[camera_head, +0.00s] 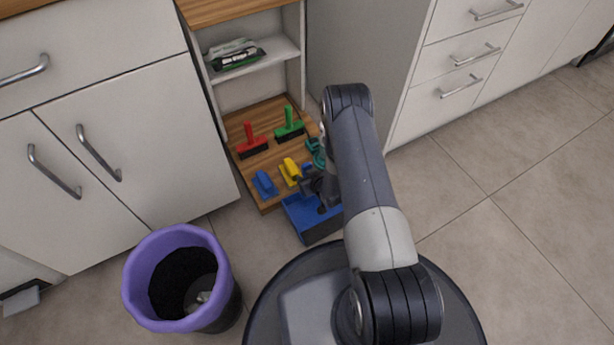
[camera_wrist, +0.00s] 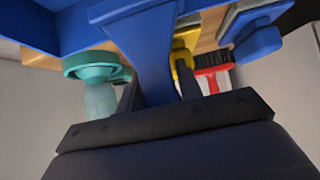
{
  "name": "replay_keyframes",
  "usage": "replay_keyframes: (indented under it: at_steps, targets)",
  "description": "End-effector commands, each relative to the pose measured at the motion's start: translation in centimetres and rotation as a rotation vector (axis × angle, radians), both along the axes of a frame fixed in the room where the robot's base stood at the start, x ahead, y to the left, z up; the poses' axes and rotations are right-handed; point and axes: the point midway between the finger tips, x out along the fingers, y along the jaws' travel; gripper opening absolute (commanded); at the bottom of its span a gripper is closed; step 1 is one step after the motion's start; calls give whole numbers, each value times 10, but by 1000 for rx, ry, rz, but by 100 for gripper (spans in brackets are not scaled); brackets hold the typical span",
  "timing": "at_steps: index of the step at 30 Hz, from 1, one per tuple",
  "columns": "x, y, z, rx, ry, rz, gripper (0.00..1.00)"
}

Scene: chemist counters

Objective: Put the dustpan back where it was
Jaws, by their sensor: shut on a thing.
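The blue dustpan (camera_head: 308,222) is at the front edge of the low wooden shelf board (camera_head: 262,183), its pan out over the floor. I cannot tell whether it touches the floor or the board. My gripper (camera_head: 322,187) is shut on its handle, partly hidden behind my arm in the head view. In the wrist view the blue handle (camera_wrist: 155,55) runs between the fingers of my gripper (camera_wrist: 160,90), and the pan (camera_wrist: 75,25) spreads across the top left.
On the board stand a red brush (camera_head: 251,142), a green brush (camera_head: 289,125), a yellow-handled tool (camera_head: 290,171), a small blue-handled one (camera_head: 264,184) and a teal item (camera_wrist: 90,65) close beside my gripper. A purple-rimmed bin (camera_head: 137,290) stands front left. Floor to the right is clear.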

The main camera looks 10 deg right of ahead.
Motion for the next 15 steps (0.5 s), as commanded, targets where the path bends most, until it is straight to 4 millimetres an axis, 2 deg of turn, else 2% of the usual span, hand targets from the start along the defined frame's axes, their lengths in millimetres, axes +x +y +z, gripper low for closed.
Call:
replay_keyframes:
  at_steps: [9,10,15]
  targets:
    - [0,0,-6,0,-1,0,0]
    - [0,0,-5,1,-2,0,37]
    - [0,0,-5,0,-1,0,51]
